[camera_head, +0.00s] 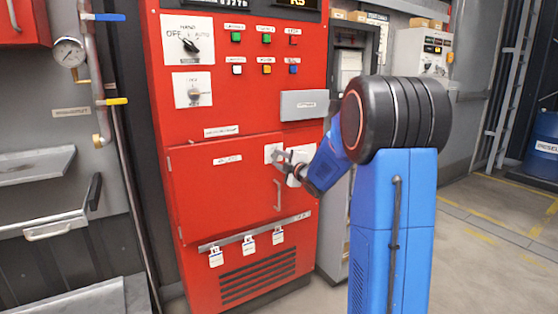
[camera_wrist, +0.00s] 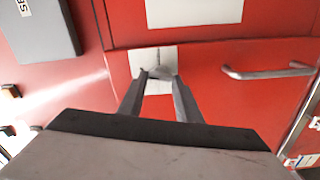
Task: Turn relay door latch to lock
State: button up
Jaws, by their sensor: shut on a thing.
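The red relay door (camera_head: 215,195) is the lower front panel of the red cabinet, and it looks closed. Its latch (camera_wrist: 156,70) sits on a white square plate (camera_wrist: 145,57) near the door's upper edge. In the head view the plate (camera_head: 272,152) shows just above my gripper (camera_head: 278,160).
A metal door handle (camera_wrist: 268,71) is right of the latch in the wrist view; in the head view the handle (camera_head: 278,195) is below it. A grey box (camera_head: 304,104) juts out above. A rail with several white tags (camera_head: 249,246) runs below the door.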

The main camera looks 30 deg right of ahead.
jog(key=shift+n, duration=1.2)
jog(key=shift+f, duration=0.1)
jog(key=o, duration=1)
jog(key=shift+a, duration=0.1)
jog(key=shift+o, duration=0.2)
jog(key=s, duration=1.7)
jog(key=shift+s+d, duration=0.2)
jog(key=shift+d, duration=0.1)
